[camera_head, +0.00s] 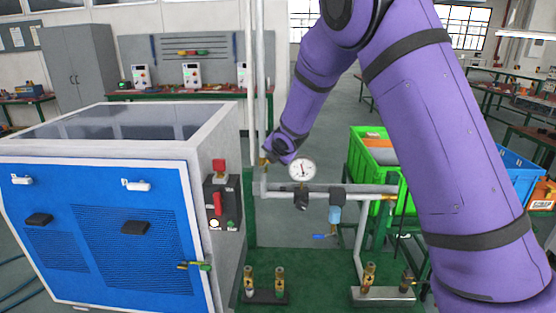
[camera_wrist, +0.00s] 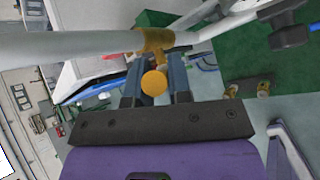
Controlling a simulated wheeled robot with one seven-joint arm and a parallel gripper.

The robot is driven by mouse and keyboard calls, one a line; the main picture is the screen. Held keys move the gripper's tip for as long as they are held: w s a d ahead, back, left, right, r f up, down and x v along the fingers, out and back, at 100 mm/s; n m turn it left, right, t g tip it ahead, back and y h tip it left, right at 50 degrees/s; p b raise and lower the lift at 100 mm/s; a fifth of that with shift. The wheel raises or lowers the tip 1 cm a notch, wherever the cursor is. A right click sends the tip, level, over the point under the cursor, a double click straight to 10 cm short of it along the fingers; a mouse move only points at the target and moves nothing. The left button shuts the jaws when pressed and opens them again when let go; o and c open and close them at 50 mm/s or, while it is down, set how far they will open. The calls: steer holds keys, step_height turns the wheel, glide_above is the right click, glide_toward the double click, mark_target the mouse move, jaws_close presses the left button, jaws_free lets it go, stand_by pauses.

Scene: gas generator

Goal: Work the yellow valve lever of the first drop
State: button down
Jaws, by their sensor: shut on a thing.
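In the wrist view, the yellow valve lever (camera_wrist: 154,83), seen as a round orange-yellow end, sits between the two dark fingers of my gripper (camera_wrist: 156,66). The gripper is shut on it. Behind it, the yellow valve body (camera_wrist: 156,40) sits on a pale pipe (camera_wrist: 70,45). In the head view, a small part of the yellow valve (camera_head: 263,161) shows on the upright pipe, left of my purple wrist. The fingers and most of the lever are hard to make out there.
A round pressure gauge (camera_head: 302,169) stands close to the right of my wrist, above the horizontal pipe (camera_head: 345,190). A blue-fronted generator cabinet (camera_head: 100,240) is at left. Green and blue crates (camera_head: 368,165) stand behind my arm. A blue-handled valve (camera_head: 322,237) hangs lower down.

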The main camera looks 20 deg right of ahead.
steer(key=shift+w+a+r+n+g+h, duration=0.25)
steer(key=shift+a+r+n+h, duration=0.1)
steer(key=shift+a+h, duration=0.2)
steer(key=shift+w+a+r+n+g+h, duration=0.1)
steer(key=shift+a+r+n+g+h, duration=0.25)
steer(key=shift+h, duration=0.3)
steer(key=shift+w+a+n+g+h, duration=0.2)
steer(key=shift+a+n+h, duration=0.2)
steer(key=shift+a+h, duration=0.3)
steer(key=shift+w+a+n+g+h, duration=0.2)
steer(key=shift+a+n+h, duration=0.25)
steer(key=shift+h, duration=0.35)
steer(key=shift+a, duration=0.1)
steer(key=c, duration=1.1)
jaws_free()
steer(key=shift+o, duration=0.2)
steer(key=v, duration=1)
steer(key=shift+s+a+r, duration=0.15)
steer(key=shift+s+r, duration=0.1)
steer(key=shift+s, duration=0.05)
